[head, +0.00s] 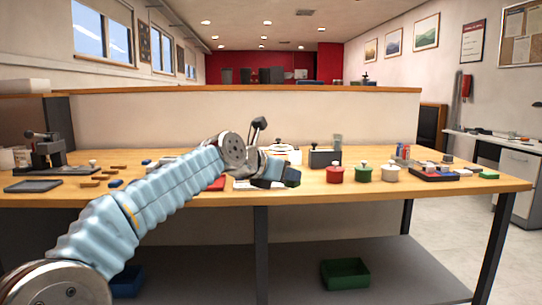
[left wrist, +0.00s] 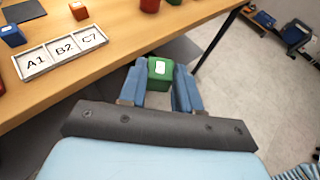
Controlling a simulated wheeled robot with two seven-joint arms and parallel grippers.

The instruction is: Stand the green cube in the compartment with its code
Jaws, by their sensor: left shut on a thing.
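My left gripper (head: 288,176) is over the front part of the bench in the head view. In the left wrist view its blue fingers (left wrist: 160,88) are shut on the green cube (left wrist: 160,72), which has a white label whose code I cannot read. A white tray (left wrist: 20,66) with three compartments marked A1, B2 and C7 lies on the bench to the left of the gripper in the left wrist view; the compartments look empty. In the head view the arm and gripper partly cover this tray (head: 240,186). My right gripper is not in view.
A blue cube (left wrist: 12,35) and a red cube (left wrist: 78,10) lie beyond the tray.

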